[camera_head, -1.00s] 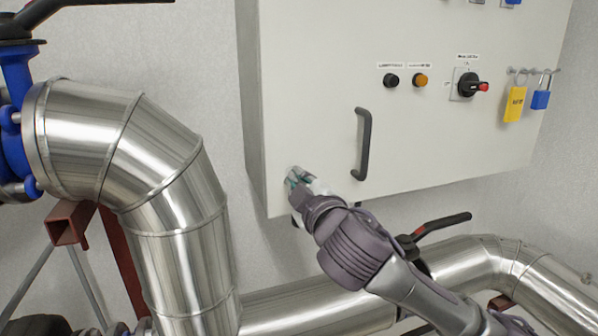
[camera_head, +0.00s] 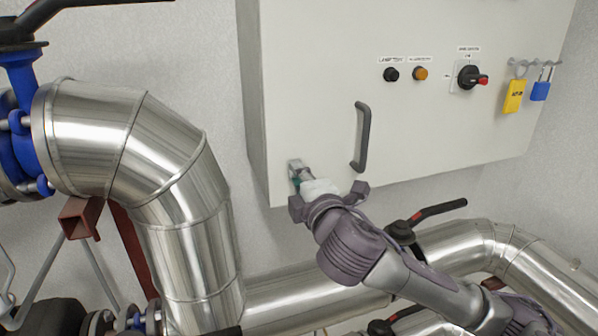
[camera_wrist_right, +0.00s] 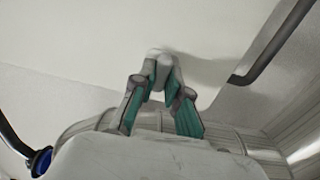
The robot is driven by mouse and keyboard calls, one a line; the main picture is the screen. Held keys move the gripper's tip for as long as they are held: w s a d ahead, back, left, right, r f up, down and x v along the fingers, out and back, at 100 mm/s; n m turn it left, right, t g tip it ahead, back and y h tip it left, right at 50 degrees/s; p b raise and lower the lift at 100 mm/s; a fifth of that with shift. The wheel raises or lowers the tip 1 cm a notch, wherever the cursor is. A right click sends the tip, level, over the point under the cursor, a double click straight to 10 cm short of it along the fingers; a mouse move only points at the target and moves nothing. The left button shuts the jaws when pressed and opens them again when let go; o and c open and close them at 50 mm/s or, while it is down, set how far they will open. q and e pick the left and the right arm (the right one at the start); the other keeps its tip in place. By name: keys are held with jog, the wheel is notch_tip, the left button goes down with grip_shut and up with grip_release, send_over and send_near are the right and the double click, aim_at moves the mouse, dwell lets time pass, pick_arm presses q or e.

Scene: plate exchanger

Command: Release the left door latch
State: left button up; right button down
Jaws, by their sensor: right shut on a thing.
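The left door latch (camera_head: 294,166) is a small grey metal piece at the lower left corner of the pale cabinet door (camera_head: 330,60). My right gripper (camera_head: 303,180) reaches up to it from below right, and its fingers partly hide it. In the right wrist view my right gripper (camera_wrist_right: 161,76) has its green-padded fingertips close together, shut on the small grey latch against the door face. The exact angle of the latch is hard to tell. My left gripper is not in view.
A dark door handle (camera_head: 362,137) stands just right of the latch. A large metal pipe (camera_head: 170,180) fills the left, and a black-handled valve (camera_head: 435,211) stands below the cabinet.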

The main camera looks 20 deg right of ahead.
dwell(0.4)
jog(key=c, duration=1.2)
grip_release()
jog(key=shift+w, duration=0.1)
jog(key=s, duration=0.7)
jog(key=shift+s+d, duration=0.15)
jog(key=shift+s, duration=0.15)
jog(key=shift+f, duration=0.1)
